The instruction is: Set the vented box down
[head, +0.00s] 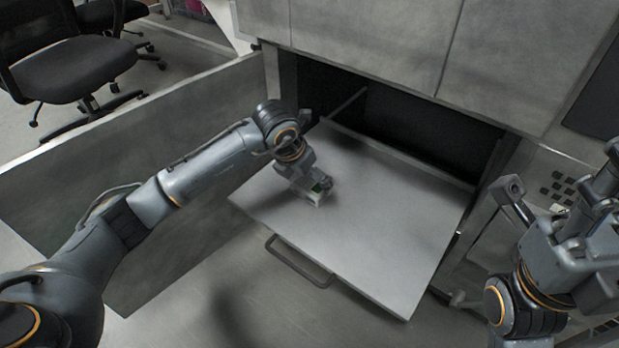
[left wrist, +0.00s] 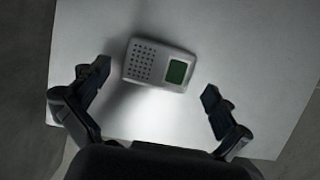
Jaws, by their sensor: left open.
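The vented box (left wrist: 158,64) is a small pale grey box with rows of dark holes and a green square. In the left wrist view it lies on the light grey pull-out shelf (left wrist: 215,30), ahead of my open left gripper (left wrist: 152,90), with no finger touching it. In the head view the box (head: 317,199) is mostly hidden by my left gripper (head: 318,190), which is low over the shelf (head: 390,225). My right gripper (head: 515,205) is at the right edge of the head view, away from the box; its jaws cannot be made out.
The shelf sticks out of a dark opening in a grey cabinet (head: 370,45), with a handle (head: 300,262) at its front. A grey panel (head: 60,180) stands at the left, with a black chair (head: 70,70) behind it. Much of the shelf is bare.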

